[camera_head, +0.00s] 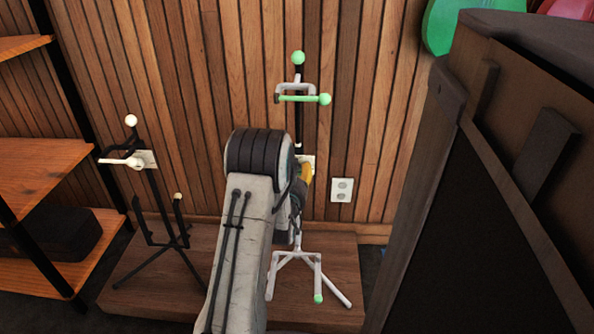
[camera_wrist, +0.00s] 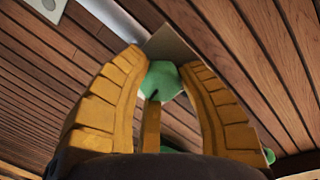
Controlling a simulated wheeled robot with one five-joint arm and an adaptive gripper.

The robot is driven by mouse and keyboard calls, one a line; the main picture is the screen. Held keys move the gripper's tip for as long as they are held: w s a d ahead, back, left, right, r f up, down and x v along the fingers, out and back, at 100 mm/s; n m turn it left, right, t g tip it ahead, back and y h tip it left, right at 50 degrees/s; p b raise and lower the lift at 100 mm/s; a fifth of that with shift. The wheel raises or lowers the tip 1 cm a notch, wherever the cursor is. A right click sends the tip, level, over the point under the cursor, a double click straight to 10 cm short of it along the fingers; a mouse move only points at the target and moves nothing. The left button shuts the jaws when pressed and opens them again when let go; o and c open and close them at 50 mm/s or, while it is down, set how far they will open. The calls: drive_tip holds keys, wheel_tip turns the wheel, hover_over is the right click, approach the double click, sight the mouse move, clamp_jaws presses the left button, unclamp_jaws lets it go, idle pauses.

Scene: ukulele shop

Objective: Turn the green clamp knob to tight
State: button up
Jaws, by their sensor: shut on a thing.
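The green clamp knob (camera_wrist: 163,78) sits between the fingertips of my gripper (camera_wrist: 164,68) in the wrist view. The two yellow ribbed fingers are closed on it from both sides. A thin tan strip (camera_wrist: 151,127) with a dark tip lies against the knob. A flat brownish plate (camera_wrist: 178,45) is behind the knob. In the head view my arm hides the knob; only a yellow part of my gripper (camera_head: 306,173) shows, at the post of the white-and-green stand (camera_head: 299,135). I cannot read how tight the knob is.
A black stand with white fittings (camera_head: 150,170) is to the left on the same wooden platform (camera_head: 335,285). Shelves (camera_head: 40,160) are at far left, and a large dark cabinet (camera_head: 480,210) fills the right. A slatted wall with a socket (camera_head: 341,189) is behind.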

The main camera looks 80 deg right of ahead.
drive_tip(key=shift+d+r, duration=0.1)
drive_tip(key=shift+r, duration=0.2)
drive_tip(key=o, duration=1.2)
drive_tip(key=shift+f, duration=0.15)
drive_tip(key=shift+a+f, duration=0.1)
drive_tip(key=shift+a, duration=0.4)
drive_tip(key=shift+w+a+r, duration=0.1)
drive_tip(key=shift+a+r, duration=0.05)
drive_tip(key=shift+a, duration=1.5)
drive_tip(key=shift+w+a+r, duration=0.1)
drive_tip(key=shift+a, duration=1.55)
